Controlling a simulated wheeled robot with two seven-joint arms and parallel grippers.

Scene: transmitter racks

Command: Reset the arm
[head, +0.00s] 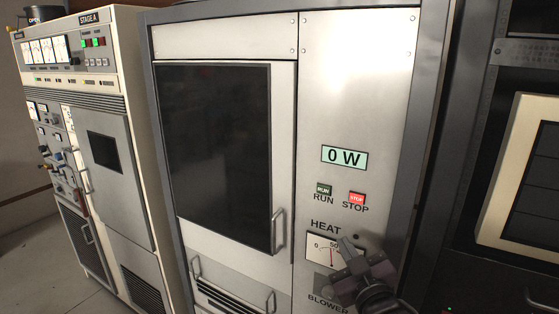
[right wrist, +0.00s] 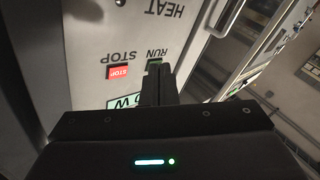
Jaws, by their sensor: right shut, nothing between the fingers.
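My right gripper (head: 347,246) is in the lower right of the head view, in front of the cabinet panel by the HEAT gauge (head: 322,250). Its fingers are shut and empty. In the right wrist view the shut fingers (right wrist: 157,85) appear near the RUN label, and I cannot tell whether they touch the panel. The green RUN button (head: 324,188) and red STOP button (head: 357,198) sit above the gripper, under a display (head: 345,157) reading 0 W. The STOP button also shows in the right wrist view (right wrist: 118,72). My left gripper is not in view.
The cabinet has a dark-windowed door (head: 214,150) with a handle (head: 279,231). A STAGE A rack (head: 105,150) stands to the left, with bare floor in front. A dark rack with a cream-framed screen (head: 520,180) stands close on the right.

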